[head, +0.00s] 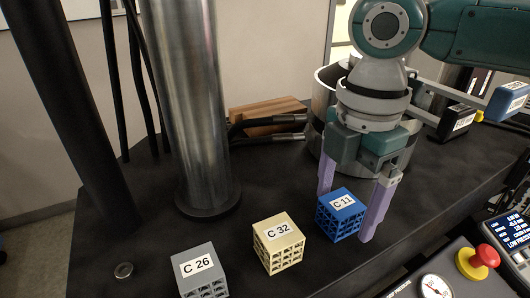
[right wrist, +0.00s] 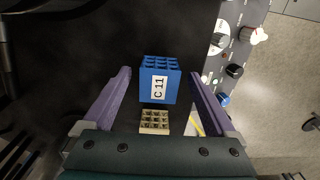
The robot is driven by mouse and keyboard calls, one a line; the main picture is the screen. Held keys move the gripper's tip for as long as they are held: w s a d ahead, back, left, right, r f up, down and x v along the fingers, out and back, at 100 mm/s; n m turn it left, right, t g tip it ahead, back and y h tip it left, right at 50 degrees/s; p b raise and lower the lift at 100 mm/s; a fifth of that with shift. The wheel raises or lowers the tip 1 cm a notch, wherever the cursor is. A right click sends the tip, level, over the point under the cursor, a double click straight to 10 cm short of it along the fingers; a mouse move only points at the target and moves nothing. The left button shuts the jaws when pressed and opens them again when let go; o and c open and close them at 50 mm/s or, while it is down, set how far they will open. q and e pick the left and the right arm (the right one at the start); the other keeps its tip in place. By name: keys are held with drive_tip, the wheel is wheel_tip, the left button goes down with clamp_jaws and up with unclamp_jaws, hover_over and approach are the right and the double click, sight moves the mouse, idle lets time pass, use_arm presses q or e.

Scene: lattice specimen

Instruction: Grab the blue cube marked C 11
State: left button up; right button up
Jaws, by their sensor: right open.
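The blue lattice cube marked C 11 (head: 341,214) stands on the black table, its white label facing up. My right gripper (head: 345,212) is open around it, with one purple finger behind its left side and the other at its right. In the right wrist view the blue cube (right wrist: 159,80) sits between the two spread fingers (right wrist: 160,88), with a gap on each side. The fingers do not appear to touch it. My left gripper is in neither view.
A beige cube marked C 32 (head: 279,244) and a grey cube marked C 26 (head: 200,271) stand to the left on the black table (head: 130,225). A metal column (head: 190,100) rises at the left. A control panel with a red button (head: 485,256) is at the lower right.

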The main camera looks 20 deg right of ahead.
drive_tip(key=shift+f, duration=0.45)
drive_tip(key=shift+c, duration=0.2)
drive_tip(key=c, duration=1.4)
drive_tip(key=shift+r, duration=0.1)
